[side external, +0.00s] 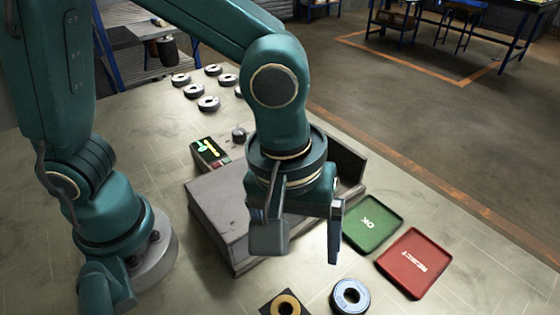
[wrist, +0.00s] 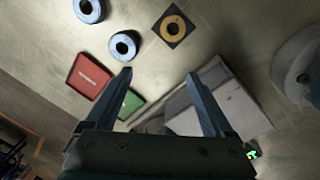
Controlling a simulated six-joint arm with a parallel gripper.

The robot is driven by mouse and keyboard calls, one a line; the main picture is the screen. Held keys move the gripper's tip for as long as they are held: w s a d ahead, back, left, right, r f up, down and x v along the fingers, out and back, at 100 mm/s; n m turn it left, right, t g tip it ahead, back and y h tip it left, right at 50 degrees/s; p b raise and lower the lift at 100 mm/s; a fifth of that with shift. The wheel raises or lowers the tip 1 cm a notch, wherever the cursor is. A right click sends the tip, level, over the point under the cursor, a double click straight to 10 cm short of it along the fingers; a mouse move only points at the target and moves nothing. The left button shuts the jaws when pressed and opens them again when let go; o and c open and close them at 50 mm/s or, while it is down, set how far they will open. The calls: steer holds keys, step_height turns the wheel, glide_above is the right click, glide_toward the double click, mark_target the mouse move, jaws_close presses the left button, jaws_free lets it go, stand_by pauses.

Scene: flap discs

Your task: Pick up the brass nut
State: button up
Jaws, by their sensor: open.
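A brass-coloured ring (side external: 274,305), the only brass-like thing I can make out, lies on a dark square plate at the bottom edge of the side view, which cuts it off. In the wrist view the whole ring (wrist: 165,28) shows on its plate, beyond the fingertips and near the top. My gripper (side external: 302,255) is open and empty, pointing down in front of the grey block, apart from the ring. Both fingers of my gripper (wrist: 160,74) show spread in the wrist view with nothing between them.
A grey block (side external: 222,225) stands behind my gripper. A green OK tray (side external: 385,205) and a red REJECT tray (side external: 432,240) lie to its right. A blue-rimmed disc (side external: 363,300) lies beside the ring; the wrist view shows another (wrist: 78,8). Several discs (side external: 209,109) lie at the back.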

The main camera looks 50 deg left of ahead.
mark_target(285, 314)
steer(key=shift+m+g+y, duration=0.4)
steer(key=shift+m+g, duration=0.1)
steer(key=shift+m, duration=0.4)
steer(key=s+d+f, duration=0.1)
steer(key=s+f, duration=0.1)
steer(key=s+d+f, duration=0.1)
steer(key=shift+s+d+f, duration=0.15)
steer(key=shift+s+f, duration=0.35)
steer(key=shift+f, duration=2.35)
jaws_close()
